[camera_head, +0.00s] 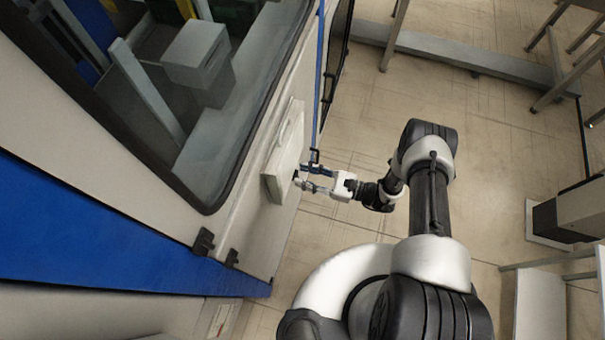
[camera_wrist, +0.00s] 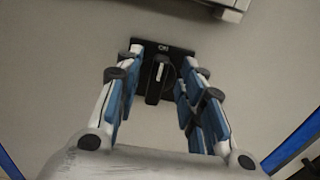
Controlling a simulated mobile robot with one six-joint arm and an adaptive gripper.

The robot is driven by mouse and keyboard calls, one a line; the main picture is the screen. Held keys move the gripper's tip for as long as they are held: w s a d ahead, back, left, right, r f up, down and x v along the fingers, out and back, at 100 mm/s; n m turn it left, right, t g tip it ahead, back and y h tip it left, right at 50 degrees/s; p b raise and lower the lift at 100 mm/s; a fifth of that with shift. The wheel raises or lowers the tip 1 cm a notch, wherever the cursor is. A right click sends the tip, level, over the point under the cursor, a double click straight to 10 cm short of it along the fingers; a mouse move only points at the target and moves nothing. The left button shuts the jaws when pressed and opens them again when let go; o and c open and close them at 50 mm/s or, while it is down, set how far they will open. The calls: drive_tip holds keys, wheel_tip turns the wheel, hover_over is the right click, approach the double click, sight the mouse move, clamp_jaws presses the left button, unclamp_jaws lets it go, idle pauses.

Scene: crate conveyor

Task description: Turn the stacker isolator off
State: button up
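The isolator (camera_wrist: 159,72) shows in the wrist view as a black plate on a grey panel, with a dark rotary handle that has a pale mark and stands roughly upright in the picture. Small white lettering above the handle seems to read ON. My gripper (camera_wrist: 163,64) is open, its blue-padded fingers on either side of the handle with gaps visible. Whether the fingertips touch the plate cannot be told. In the head view my gripper (camera_head: 302,178) is at the machine's side, and the isolator cannot be made out clearly there.
A pale box (camera_head: 286,152) with a handle sits on the machine's side wall close to my gripper. The machine has a large window (camera_head: 225,130) and a blue band (camera_head: 110,235). Open floor (camera_head: 350,130) lies right of the machine. A grey bench (camera_head: 540,305) stands at lower right.

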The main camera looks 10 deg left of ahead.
drive_tip(key=shift+a, duration=0.65)
drive_tip(key=shift+c, duration=0.5)
clamp_jaws()
